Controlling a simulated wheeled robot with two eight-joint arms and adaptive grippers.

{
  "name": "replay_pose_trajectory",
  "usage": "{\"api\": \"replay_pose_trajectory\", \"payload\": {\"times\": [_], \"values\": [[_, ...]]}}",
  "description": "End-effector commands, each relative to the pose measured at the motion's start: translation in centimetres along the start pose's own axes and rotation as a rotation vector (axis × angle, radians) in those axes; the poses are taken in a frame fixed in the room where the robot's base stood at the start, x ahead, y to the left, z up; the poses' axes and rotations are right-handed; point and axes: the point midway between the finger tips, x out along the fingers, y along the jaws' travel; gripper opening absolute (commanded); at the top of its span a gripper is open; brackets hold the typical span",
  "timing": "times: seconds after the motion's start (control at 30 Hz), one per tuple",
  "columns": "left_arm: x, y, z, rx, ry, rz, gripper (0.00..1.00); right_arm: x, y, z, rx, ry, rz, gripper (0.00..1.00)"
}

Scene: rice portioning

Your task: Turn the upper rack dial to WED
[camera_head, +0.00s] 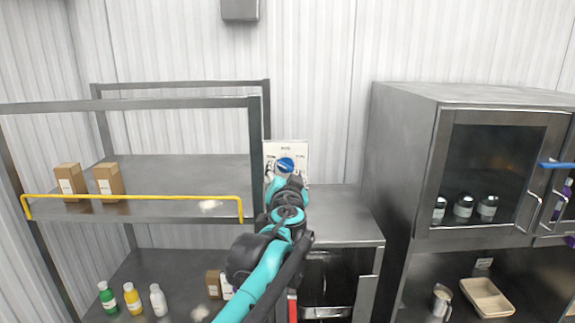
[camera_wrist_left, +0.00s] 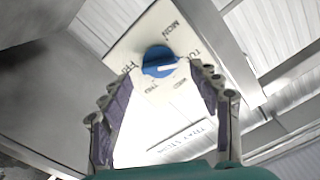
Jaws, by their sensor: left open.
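The blue rack dial (camera_wrist_left: 158,60) sits on a white label plate (camera_wrist_left: 128,47) and carries a white pointer mark. In the left wrist view the mark points right, toward the TUE and WED side. MON is printed at the top, and THU and FRI lie lower left. In the head view the dial (camera_head: 285,164) shows just beyond my left gripper (camera_head: 284,181). My left gripper (camera_wrist_left: 156,80) is open, its purple-padded fingers to either side below the dial. I cannot tell whether they touch it. My right gripper is not in view.
A metal rack with a yellow rail (camera_head: 140,197) stands left, with brown boxes (camera_head: 109,179) above and bottles (camera_head: 132,297) below. A glass-fronted cabinet (camera_head: 490,175) stands right, with jars inside and a beige tray (camera_head: 487,297) beneath. The middle counter (camera_head: 340,222) is bare.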

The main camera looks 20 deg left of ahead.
Motion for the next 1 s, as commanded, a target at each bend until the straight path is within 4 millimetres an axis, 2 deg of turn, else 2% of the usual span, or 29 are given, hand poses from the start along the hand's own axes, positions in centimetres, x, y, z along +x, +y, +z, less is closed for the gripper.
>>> {"api": "replay_pose_trajectory", "payload": {"times": [0.1, 0.2, 0.5, 0.53, 0.7, 0.73, 1.0], "values": [[1.7, -0.1, -0.2, 0.000, 0.000, 0.000, 0.62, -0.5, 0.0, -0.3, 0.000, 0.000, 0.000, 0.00], [2.5, -0.1, -0.1, 0.000, 0.000, 0.000, 0.62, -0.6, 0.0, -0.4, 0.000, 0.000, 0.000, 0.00], [2.8, 0.0, 0.0, 0.000, 0.000, 0.000, 0.62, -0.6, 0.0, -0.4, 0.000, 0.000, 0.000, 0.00], [2.8, 0.0, 0.0, 0.000, 0.000, 0.000, 0.59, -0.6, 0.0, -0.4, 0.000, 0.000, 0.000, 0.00], [2.8, 0.0, 0.0, 0.000, 0.000, 0.001, 0.15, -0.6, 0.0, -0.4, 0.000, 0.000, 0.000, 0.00], [2.8, 0.0, 0.0, 0.000, 0.000, 0.001, 0.12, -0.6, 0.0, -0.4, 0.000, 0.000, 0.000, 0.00], [2.8, 0.0, 0.0, 0.015, 0.000, 0.001, 0.12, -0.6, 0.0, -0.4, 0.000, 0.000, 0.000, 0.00]]}}
